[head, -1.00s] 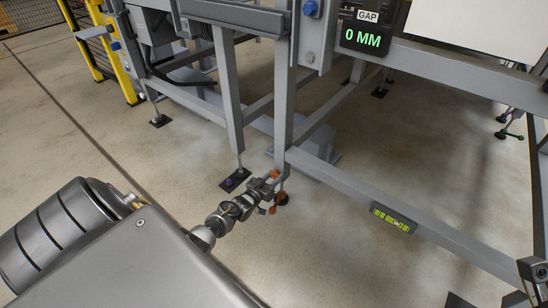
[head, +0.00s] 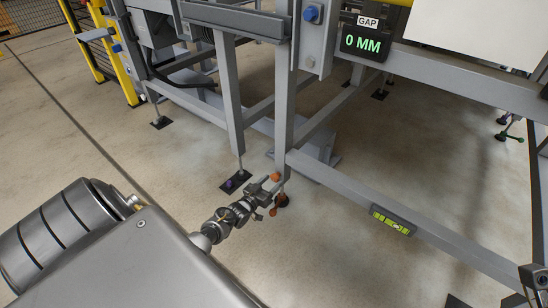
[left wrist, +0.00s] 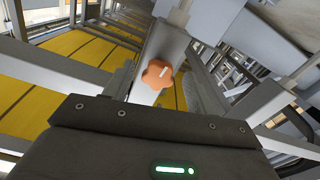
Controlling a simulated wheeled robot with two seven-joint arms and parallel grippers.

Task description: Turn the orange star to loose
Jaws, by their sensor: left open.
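The orange star (left wrist: 157,74) is a lobed knob with a pale mark, seen face-on on a grey post in the left wrist view. In the head view it shows as a small orange knob (head: 276,177) low on the middle post of the frame. My left gripper (head: 266,188) is open beside the star, at its lower left in the head view. I see nothing held between its jaws. The fingertips are too small to tell whether they touch the star. The wrist view shows the dark gripper body below the star, but no fingers.
A grey beam with a green level (head: 392,219) runs to the lower right. A gap display (head: 362,43) reads 0 MM. Open floor (head: 150,140) lies left of the frame.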

